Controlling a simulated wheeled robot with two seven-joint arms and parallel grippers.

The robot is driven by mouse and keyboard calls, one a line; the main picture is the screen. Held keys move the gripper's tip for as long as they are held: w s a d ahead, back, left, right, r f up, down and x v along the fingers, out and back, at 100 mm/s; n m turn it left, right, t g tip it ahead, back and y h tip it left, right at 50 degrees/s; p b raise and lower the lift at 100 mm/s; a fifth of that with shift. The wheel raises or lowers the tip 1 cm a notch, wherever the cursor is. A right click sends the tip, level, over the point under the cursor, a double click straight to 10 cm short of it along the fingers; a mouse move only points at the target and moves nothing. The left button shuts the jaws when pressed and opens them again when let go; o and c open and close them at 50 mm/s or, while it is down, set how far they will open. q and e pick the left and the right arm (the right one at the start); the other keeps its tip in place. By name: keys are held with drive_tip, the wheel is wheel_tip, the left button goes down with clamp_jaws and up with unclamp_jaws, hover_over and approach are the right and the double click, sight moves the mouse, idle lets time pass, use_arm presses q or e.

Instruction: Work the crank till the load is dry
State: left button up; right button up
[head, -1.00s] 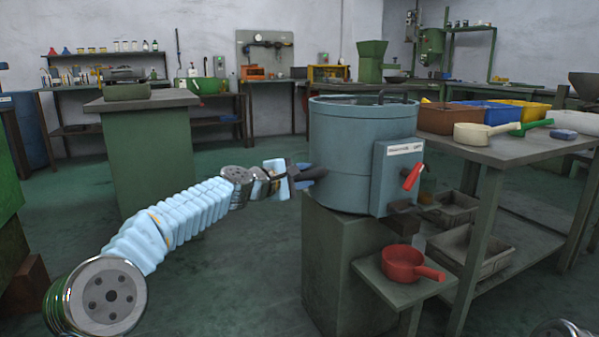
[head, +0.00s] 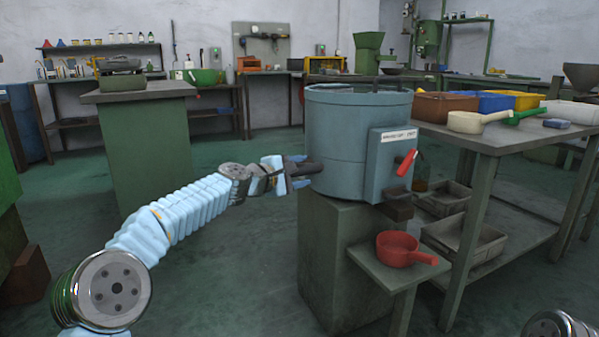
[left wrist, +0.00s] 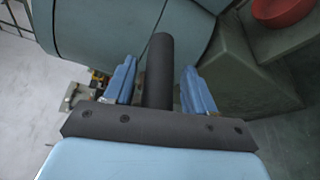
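A blue-grey drum machine (head: 345,135) stands on a green pedestal at centre right in the head view; it also fills the top of the left wrist view (left wrist: 95,35). A dark cylindrical crank handle (left wrist: 158,72) sticks out from the drum's side towards my left gripper. My left gripper (left wrist: 160,88) is open, with its blue fingers on either side of the handle and a gap showing at each side. The same gripper (head: 297,172) shows at the drum's left side in the head view. The load inside the drum is hidden. My right gripper is not in view.
A red lever (head: 406,163) is on the drum's front box. A red pan (head: 398,249) sits on a low shelf in front. A bench (head: 490,140) on the right holds bins and scoops. A green cabinet (head: 150,150) stands left; the floor between is clear.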

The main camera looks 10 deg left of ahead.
use_arm(q)
drive_tip(key=b+v, duration=0.2)
drive_tip(key=v, duration=1.2)
drive_tip(key=shift+d+f, duration=0.1)
